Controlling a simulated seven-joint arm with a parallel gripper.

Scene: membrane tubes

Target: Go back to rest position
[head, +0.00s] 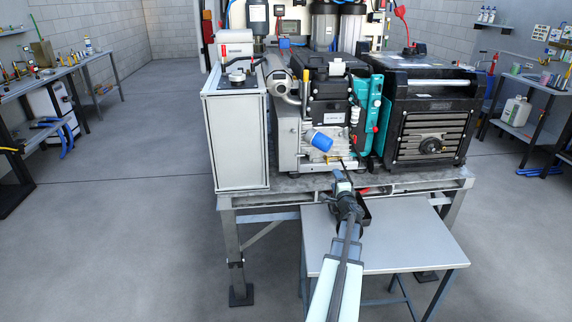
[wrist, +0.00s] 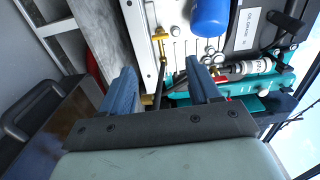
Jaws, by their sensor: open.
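My gripper (head: 341,178) is at the end of my outstretched arm in the head view, in front of the machine bench and close to its front edge. In the wrist view my gripper (wrist: 162,72) has its two blue fingers apart. A dark rod or hose with a brass fitting (wrist: 160,37) shows beyond the gap between the fingers. I see nothing clamped between them. The engine unit (head: 322,115) with a blue filter (head: 320,141) stands just beyond the gripper. The blue filter also shows at the top of the wrist view (wrist: 211,16).
A black generator (head: 428,115) stands right of the engine unit and a grey cabinet (head: 236,140) left of it, on a metal bench (head: 290,187). A low grey table (head: 405,235) lies below my arm. Workbenches line both sides. The floor (head: 140,220) at left is clear.

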